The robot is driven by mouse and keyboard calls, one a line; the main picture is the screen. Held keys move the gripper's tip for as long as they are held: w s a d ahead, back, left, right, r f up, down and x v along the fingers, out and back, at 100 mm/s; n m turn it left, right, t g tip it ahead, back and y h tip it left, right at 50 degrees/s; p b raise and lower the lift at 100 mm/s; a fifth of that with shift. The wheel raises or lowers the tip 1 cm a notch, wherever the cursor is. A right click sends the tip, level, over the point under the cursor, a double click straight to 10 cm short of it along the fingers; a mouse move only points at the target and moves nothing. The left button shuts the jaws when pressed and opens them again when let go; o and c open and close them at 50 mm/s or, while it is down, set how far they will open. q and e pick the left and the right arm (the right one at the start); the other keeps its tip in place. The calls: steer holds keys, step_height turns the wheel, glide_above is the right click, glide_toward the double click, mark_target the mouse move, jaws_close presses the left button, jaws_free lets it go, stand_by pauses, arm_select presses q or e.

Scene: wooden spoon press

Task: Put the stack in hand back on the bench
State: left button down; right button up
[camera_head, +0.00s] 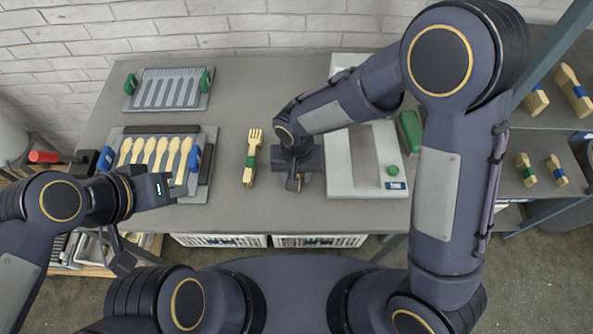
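A stack of pale wooden forks (252,157) with a green band lies on the grey bench (228,190), left of my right gripper with a narrow gap between them. My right gripper (293,184) points down at the bench; its fingers are small and dark, and I see no stack between them. My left gripper (178,186) is at the near right corner of the spoon tray (205,178), at the lower end of the rightmost wooden spoon (184,160). I cannot tell whether it touches that spoon. Its finger gap is unclear.
A second tray with green handles (167,90) stands behind the spoon tray. A press with a pale base (340,165) stands right of my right gripper. Shelves at the right hold banded stacks (557,170). The bench between trays and press is mostly clear.

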step_height(320, 180, up, 11)
steer(key=s+d+r+t+y, duration=0.1)
steer(key=d+r, duration=0.3)
steer(key=d, duration=0.2)
steer(key=s+d+r+y, duration=0.2)
steer(key=d+r, duration=0.1)
steer(key=d, duration=0.3)
steer(key=s+d+r+m+t, duration=0.1)
steer(key=s+d+t, duration=0.3)
steer(key=s+d, duration=0.4)
steer(key=shift+s+d+m+t+y, duration=0.3)
steer(key=shift+s+y, duration=0.1)
steer(key=shift+s, duration=0.65)
